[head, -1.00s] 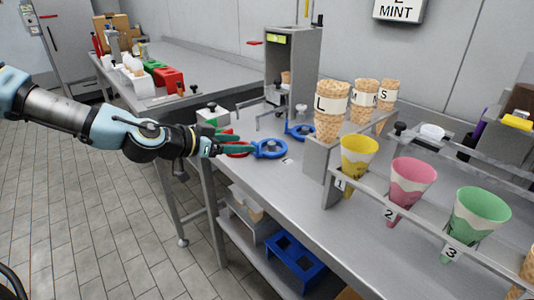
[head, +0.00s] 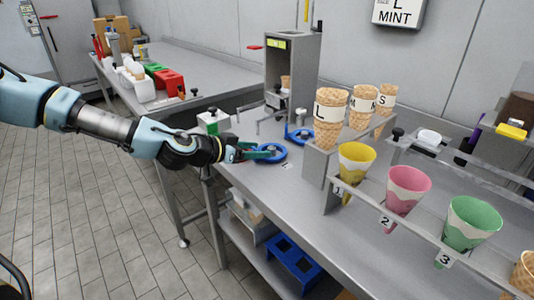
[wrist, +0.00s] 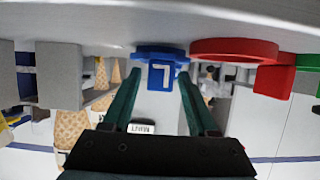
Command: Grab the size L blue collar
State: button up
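A blue collar (head: 271,153), a ring with a handle block, lies on the steel counter in front of my gripper (head: 250,152). In the wrist view, which looks upside down, the blue collar (wrist: 160,54) has a block with a white mark like an inverted L. My gripper's green fingers (wrist: 160,80) are open, one to each side of this block; I cannot tell whether they touch it. A second blue ring (head: 299,135) lies farther back, its size unreadable. A red collar (wrist: 236,50) is beside the blue one in the wrist view; in the head view my gripper hides it.
Waffle cones marked L, M and S (head: 331,120) stand in a raised holder right of the collars. Yellow, pink and green cones (head: 405,190) sit in a numbered rack in front. A grey upright machine (head: 291,75) stands behind. A blue crate (head: 293,262) is on the lower shelf.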

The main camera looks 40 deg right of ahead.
grip_shut()
jog(key=shift+r, duration=0.15)
dwell(0.4)
